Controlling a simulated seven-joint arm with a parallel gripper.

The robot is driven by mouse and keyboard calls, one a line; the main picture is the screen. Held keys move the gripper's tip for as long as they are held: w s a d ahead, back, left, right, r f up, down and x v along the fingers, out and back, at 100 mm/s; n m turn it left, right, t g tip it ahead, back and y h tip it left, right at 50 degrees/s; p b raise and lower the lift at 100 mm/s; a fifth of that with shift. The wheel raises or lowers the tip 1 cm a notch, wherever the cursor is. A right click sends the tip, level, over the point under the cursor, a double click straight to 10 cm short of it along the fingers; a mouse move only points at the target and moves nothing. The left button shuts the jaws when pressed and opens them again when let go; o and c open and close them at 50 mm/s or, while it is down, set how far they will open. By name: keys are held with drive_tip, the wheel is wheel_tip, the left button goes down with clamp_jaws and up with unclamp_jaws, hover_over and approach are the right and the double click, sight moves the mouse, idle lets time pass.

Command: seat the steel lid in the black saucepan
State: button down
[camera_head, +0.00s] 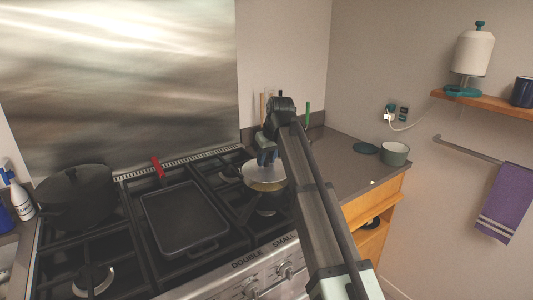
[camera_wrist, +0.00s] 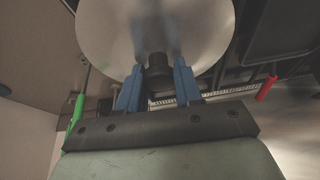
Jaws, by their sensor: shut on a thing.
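The steel lid (camera_head: 264,174) is at the right-hand burners of the stove in the head view. Its round pale disc (camera_wrist: 120,25) fills the top of the wrist view, with a dark knob (camera_wrist: 157,65) at its centre. My gripper (camera_head: 268,157) has blue fingers and is shut on the lid's knob; the fingers (camera_wrist: 158,80) stand on either side of it. A dark handle (camera_head: 247,214), apparently the black saucepan's, slants out below the lid. The lid and my gripper hide most of the pan, so I cannot tell whether the lid touches its rim.
A black griddle pan (camera_head: 185,218) lies mid-stove, with a red handle (camera_head: 158,167) behind it. A large lidded dark pot (camera_head: 75,198) stands at left. A grey-green pot (camera_head: 394,153) and a dark green disc (camera_head: 365,148) sit on the right counter. A shelf (camera_head: 485,102) juts from the wall.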

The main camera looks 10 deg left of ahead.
sight(267, 165)
drive_tip(key=shift+f, duration=1.6)
drive_tip(key=c, duration=0.7)
unclamp_jaws()
